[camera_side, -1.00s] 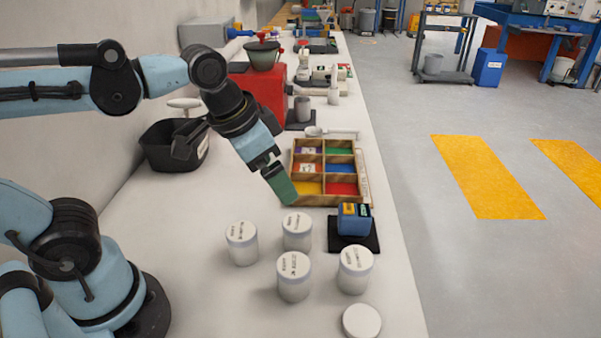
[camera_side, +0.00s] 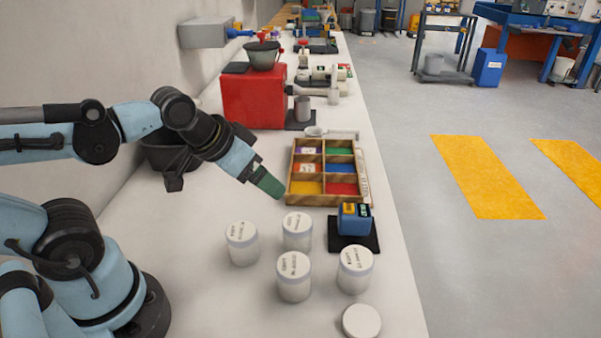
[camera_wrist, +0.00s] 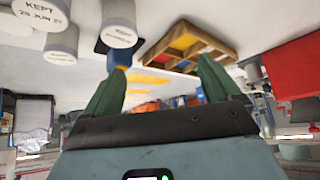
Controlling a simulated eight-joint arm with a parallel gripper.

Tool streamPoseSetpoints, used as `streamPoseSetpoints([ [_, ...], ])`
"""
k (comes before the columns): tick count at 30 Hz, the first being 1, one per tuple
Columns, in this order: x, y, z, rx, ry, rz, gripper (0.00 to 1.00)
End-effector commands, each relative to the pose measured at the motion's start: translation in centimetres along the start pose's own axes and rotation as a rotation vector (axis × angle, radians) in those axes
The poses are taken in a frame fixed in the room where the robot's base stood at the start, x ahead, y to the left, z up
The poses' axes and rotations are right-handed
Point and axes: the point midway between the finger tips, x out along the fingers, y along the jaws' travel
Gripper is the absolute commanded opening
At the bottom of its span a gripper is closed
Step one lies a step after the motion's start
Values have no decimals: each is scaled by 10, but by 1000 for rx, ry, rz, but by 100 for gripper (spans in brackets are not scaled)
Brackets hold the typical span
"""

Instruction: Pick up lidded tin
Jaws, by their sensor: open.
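Several white lidded tins with dark print on their lids stand upright on the pale bench: one at the left (camera_side: 242,243), one at the back (camera_side: 297,231), one at the front (camera_side: 294,277) and one at the right (camera_side: 355,270). I cannot tell which is the named one. My gripper (camera_side: 270,187) is above the bench, behind and left of the back tin, apart from all of them. In the wrist view my open green fingers (camera_wrist: 160,66) have nothing between them. Tins (camera_wrist: 120,22) appear at the top left there, one lid reading "KEPT".
A wooden compartment tray (camera_side: 325,201) lies right of my gripper, with a blue box (camera_side: 354,219) on a dark pad in front of it. A flat white round piece (camera_side: 361,321) lies near the front.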

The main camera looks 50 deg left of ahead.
Motion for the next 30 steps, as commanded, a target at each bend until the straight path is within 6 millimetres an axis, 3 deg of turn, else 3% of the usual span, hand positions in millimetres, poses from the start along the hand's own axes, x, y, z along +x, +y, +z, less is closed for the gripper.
streamPoseSetpoints([
  [5,-2,4,5,32,-94,8,90],
  [12,-20,15,26,153,-440,45,90],
  [18,-34,19,35,210,-605,67,90],
  [30,-3,18,58,214,-620,68,90],
])
